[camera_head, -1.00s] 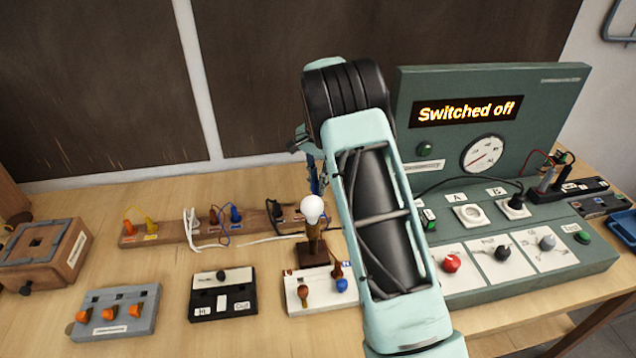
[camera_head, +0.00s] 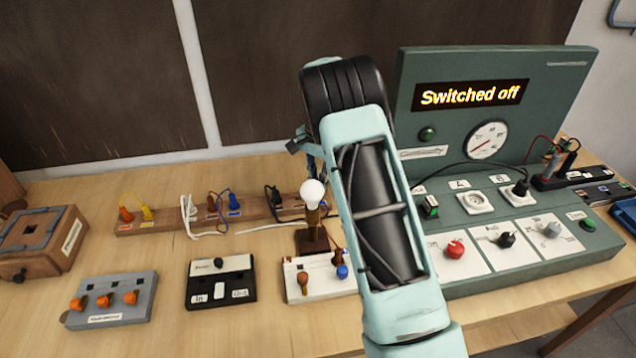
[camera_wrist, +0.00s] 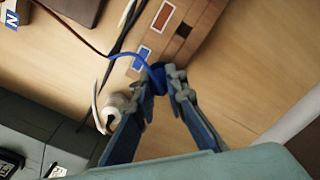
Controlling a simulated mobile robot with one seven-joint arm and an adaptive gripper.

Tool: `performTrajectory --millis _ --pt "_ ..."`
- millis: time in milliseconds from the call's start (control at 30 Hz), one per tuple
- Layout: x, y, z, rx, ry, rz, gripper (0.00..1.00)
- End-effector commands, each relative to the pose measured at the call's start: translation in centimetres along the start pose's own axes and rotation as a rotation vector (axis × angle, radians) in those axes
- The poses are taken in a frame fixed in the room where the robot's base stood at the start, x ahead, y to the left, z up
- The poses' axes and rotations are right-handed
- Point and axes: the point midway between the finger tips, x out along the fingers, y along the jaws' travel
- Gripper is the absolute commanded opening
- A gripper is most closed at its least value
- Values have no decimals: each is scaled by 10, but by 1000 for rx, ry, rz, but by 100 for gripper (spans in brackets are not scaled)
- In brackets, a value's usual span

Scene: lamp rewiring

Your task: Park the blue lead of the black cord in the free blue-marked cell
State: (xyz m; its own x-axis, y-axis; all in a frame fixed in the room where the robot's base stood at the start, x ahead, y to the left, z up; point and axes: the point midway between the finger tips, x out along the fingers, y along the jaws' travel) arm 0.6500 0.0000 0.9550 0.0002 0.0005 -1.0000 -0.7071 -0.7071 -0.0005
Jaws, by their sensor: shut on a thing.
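My gripper (camera_wrist: 165,85) is shut on the blue lead's end (camera_wrist: 158,76) in the wrist view. The blue wire (camera_wrist: 125,52) runs from it to the upper left. The lead's end is beside the blue mark (camera_wrist: 141,59) of the wooden rail. I cannot tell whether it is in the cell or just above it. A red-brown mark (camera_wrist: 165,17) with a dark open cell (camera_wrist: 184,30) beside it lies farther along. In the head view the wooden rail (camera_head: 168,227) runs behind the lamp; my arm hides the rail's right end and most of my gripper.
The lamp's white bulb (camera_head: 312,192) stands close to my arm, behind a white terminal block (camera_head: 305,293). The green panel (camera_head: 450,120) reads "Switched off" on the right. A black switch box (camera_head: 208,288) and grey block (camera_head: 130,287) lie front left. Dark cords cross near my gripper.

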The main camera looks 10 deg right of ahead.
Motion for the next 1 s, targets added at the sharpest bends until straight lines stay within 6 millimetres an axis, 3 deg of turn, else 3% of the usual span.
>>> performTrajectory --millis 1000 --pt "6 0 0 0 0 0 0"
